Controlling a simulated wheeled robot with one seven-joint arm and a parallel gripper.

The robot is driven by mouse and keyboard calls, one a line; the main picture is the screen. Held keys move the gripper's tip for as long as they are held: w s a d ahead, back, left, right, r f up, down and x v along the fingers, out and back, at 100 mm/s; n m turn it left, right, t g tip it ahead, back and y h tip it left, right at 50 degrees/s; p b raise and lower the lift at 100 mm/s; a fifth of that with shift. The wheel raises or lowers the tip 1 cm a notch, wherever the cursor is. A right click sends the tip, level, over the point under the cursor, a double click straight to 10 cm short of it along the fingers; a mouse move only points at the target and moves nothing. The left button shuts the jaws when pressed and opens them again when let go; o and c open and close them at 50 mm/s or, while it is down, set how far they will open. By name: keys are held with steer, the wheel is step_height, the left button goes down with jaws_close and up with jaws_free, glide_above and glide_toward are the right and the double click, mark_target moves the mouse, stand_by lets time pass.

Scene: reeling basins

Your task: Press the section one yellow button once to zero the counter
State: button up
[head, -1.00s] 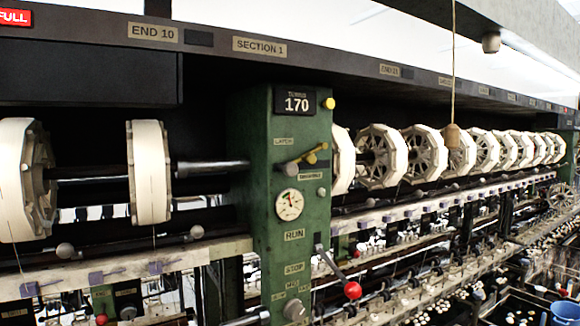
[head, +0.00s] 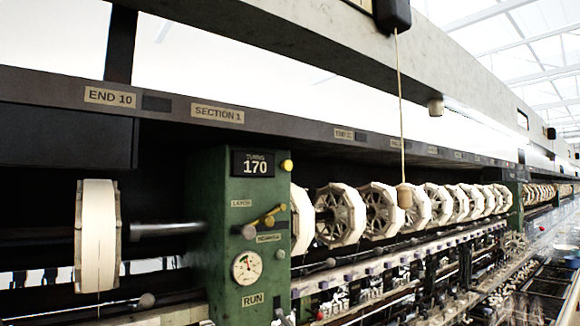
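The section one yellow button (head: 287,166) is a small round knob on the upper right edge of the green post (head: 224,205). It sits just right of the black counter (head: 254,163), which reads 170 under the word TURNS. The SECTION 1 label (head: 217,114) is on the dark beam above the post. A yellow-tipped latch lever (head: 265,218) is lower on the same post, apart from the button. My gripper does not show in this view.
White reels (head: 345,214) run in a row to the right of the post, and another reel (head: 98,236) is at left. A cord with a wooden knob (head: 404,196) hangs right of the post. A gauge (head: 246,267) is below the latch. Water basins line the lower right.

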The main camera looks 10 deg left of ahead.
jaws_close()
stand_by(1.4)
